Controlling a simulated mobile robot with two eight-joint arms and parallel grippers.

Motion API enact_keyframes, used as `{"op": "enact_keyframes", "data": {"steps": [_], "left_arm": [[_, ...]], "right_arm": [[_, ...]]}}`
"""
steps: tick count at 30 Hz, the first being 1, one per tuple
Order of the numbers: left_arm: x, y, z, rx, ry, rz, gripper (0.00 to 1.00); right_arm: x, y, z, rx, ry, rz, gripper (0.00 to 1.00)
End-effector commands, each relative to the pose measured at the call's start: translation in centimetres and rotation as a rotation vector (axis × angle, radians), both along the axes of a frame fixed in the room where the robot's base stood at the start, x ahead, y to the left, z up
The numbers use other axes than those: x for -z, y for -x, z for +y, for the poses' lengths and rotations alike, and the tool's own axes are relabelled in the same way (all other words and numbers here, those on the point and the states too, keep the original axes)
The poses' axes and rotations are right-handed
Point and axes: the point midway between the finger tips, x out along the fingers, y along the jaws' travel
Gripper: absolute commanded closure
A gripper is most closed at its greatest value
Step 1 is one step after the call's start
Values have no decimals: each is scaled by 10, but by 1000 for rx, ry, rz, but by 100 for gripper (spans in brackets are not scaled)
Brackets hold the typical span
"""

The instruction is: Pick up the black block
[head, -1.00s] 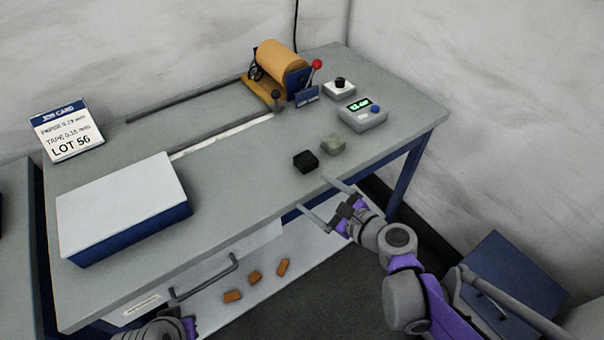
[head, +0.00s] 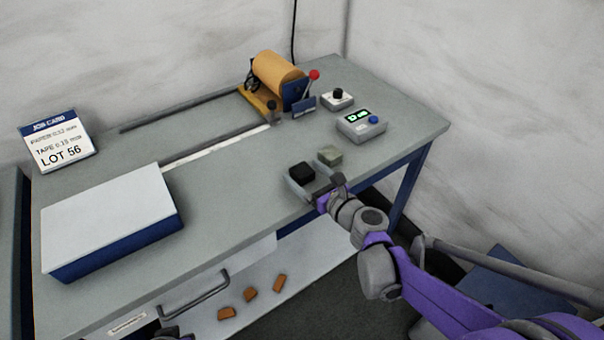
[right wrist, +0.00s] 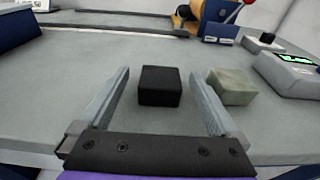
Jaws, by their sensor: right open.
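The black block (head: 302,172) sits on the grey bench top near its front edge. It also shows in the right wrist view (right wrist: 160,86), between the two fingers and apart from both. My right gripper (head: 305,181) is open, its fingers low over the bench on either side of the block. In the right wrist view the right gripper (right wrist: 160,98) has its right finger between the black block and the green-grey block. In the head view, only a small part of my left arm shows at the bottom edge, and its gripper is not visible.
A green-grey block (head: 330,156) stands just right of the black block. A meter with a green display (head: 361,124) and a black-knobbed box (head: 337,98) are behind. A roll machine (head: 277,82) stands at the back. A white-topped blue box (head: 112,220) is at left.

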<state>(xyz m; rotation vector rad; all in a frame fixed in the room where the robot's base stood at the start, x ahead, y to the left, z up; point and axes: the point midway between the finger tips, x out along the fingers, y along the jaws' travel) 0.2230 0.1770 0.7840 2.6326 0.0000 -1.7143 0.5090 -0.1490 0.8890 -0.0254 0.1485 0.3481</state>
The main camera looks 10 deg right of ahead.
Motion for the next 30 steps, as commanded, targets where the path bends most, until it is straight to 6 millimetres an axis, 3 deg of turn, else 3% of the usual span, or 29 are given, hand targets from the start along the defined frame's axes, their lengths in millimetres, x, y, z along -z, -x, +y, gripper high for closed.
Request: {"op": "enact_keyframes", "data": {"steps": [3, 10, 26, 30], "left_arm": [[3, 0, 0, 0, 0, 1, 100], [2, 0, 0, 0, 0, 1, 100], [2, 0, 0, 0, 0, 1, 100], [2, 0, 0, 0, 0, 1, 100]], "right_arm": [[3, -15, 6, -1, 0, 0, 3], [3, -17, 6, 0, 1, 0, 3], [3, -17, 6, 0, 1, 0, 96], [3, -17, 6, 0, 1, 0, 100]]}}
